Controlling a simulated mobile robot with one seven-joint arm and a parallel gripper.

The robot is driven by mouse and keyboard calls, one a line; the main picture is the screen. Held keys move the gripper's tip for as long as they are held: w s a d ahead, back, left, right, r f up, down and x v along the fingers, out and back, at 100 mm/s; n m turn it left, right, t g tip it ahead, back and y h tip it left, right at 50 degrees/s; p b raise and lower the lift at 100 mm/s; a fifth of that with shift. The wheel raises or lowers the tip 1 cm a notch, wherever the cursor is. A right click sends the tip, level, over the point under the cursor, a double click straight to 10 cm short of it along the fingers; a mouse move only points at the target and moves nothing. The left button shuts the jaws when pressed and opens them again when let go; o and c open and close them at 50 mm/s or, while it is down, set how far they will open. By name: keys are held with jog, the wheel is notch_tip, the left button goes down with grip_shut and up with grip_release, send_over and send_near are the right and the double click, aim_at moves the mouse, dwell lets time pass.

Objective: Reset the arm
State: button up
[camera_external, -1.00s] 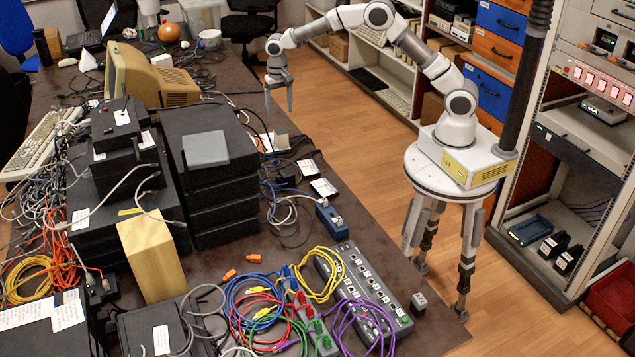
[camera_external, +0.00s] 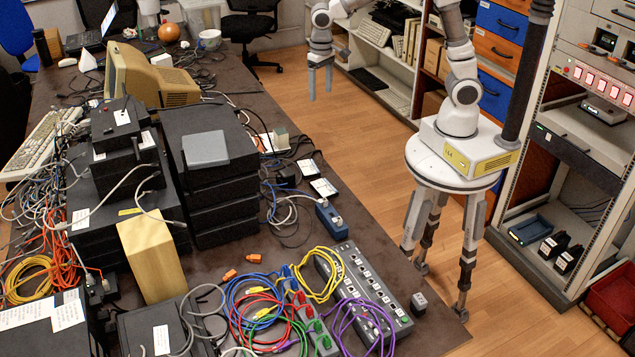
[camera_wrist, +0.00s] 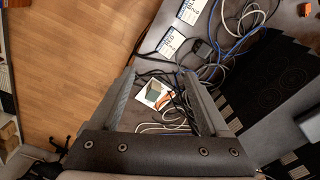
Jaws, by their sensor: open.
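My gripper (camera_external: 320,81) is at the top middle of the external view, open and empty, pointing down. It hangs over the wooden floor, to the right of the table's edge. My arm rises from its round stand and bends over at the top of that view. In the wrist view, my gripper (camera_wrist: 155,95) shows two grey fingers spread apart. Cables and a small white card with a greenish block on it (camera_wrist: 155,94) appear between and beyond the fingers, with nothing held.
The table (camera_external: 270,245) holds stacked black boxes (camera_external: 213,170), a beige monitor (camera_external: 150,75), tangled cables and a grey switch box (camera_external: 362,290). An equipment rack (camera_external: 570,170) stands at the right, and shelves (camera_external: 375,70) stand behind. The floor (camera_external: 345,125) between table and shelves is clear.

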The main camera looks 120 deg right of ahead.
jog(key=s+a+r+n+t+p, duration=0.1)
jog(key=s+a+r+n+p, duration=0.3)
jog(key=s+a, duration=1.1)
jog(key=s+a+r+n+t+b, duration=0.1)
jog(key=a+r+n+t, duration=0.3)
jog(key=n, duration=0.5)
notch_tip(320, 180, up, 3)
jog(key=shift+s+a+f+t, duration=0.1)
jog(key=shift+s+a+t, duration=0.15)
jog(key=shift+a, duration=0.25)
